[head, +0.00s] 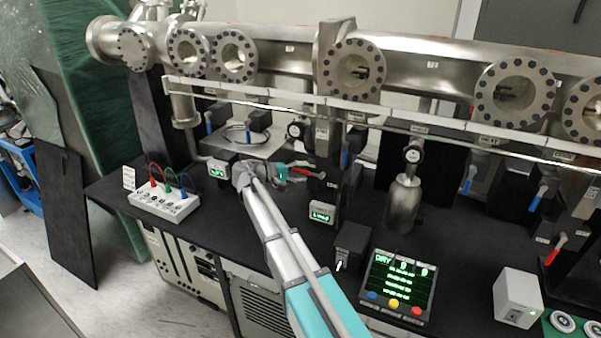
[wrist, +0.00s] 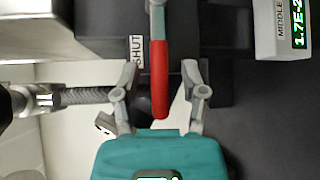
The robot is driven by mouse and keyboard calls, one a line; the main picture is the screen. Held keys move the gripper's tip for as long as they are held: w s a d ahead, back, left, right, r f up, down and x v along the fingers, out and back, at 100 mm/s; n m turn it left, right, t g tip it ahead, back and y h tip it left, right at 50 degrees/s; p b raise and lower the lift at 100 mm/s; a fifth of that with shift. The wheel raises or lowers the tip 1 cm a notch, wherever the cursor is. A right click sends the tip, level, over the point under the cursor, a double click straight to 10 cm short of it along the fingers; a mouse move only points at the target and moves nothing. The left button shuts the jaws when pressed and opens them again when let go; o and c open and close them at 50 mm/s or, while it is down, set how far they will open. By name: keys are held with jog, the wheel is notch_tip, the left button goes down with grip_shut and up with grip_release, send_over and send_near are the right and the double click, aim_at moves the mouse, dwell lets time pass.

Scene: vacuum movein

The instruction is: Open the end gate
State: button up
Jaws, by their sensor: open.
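A red lever handle (wrist: 160,75) with a grey shank stands between the open fingers of my gripper (wrist: 160,68) in the wrist view. I see a gap on both sides of it, so the fingers do not grip it. A label reading SHUT (wrist: 138,51) is beside the lever's upper part. In the head view this red lever (head: 306,173) sticks out just right of my gripper (head: 284,173), under the steel beam pipe. Another red lever (head: 556,249) is at the far right. I cannot read which lever is marked as the end gate.
A display marked MIDDLE (wrist: 290,28) is right of the lever. Blue levers (head: 345,158) hang along the pipe. A light rail (head: 400,120) runs above my gripper. A gauge bottle (head: 404,200), a control panel (head: 397,286) and a cable box (head: 165,200) stand on the black bench.

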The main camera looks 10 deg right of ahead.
grip_shut()
jog(key=shift+d+f, duration=0.1)
jog(key=shift+d, duration=0.05)
dwell(0.4)
